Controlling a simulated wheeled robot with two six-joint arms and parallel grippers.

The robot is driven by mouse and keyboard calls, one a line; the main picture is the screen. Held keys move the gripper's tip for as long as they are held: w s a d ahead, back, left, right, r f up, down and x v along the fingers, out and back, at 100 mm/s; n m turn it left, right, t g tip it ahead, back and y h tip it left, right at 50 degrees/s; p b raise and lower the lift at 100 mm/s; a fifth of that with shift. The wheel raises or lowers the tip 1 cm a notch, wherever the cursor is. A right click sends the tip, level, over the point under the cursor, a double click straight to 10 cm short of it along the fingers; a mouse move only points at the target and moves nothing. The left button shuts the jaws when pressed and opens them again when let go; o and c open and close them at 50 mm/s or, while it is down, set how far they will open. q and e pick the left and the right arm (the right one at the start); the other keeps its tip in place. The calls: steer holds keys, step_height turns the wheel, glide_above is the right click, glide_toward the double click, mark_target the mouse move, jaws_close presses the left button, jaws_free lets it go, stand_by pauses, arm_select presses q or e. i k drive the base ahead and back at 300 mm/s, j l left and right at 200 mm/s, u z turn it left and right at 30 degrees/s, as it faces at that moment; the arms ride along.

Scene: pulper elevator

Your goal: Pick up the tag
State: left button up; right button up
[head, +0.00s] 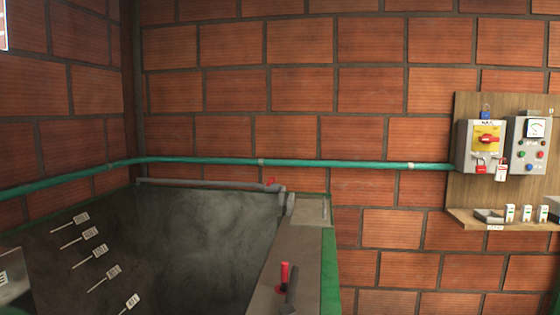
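A small white tag with a red top (501,172) hangs at the lower right of the grey switch box with a yellow plate and red handle (481,146), at the right of the head view. A red-and-white piece (481,165) hangs beside it, below the handle. Several small white pieces with coloured marks (527,213) stand upright on the wooden shelf (470,218) below; I cannot tell whether they are tags. Their print is too small to read. Neither of my grippers is in view.
A grey control box with a gauge and buttons (531,145) is right of the switch box. A green pipe (330,163) crosses the brick wall. A dark tank (200,235) with several labelled plates (96,233) fills the lower left. A red-handled lever (284,273) stands at its right edge.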

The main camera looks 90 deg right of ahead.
mark_target(499, 175)
steer(key=z, duration=4.1)
steer(key=i+l, duration=0.4)
steer(key=i, duration=0.2)
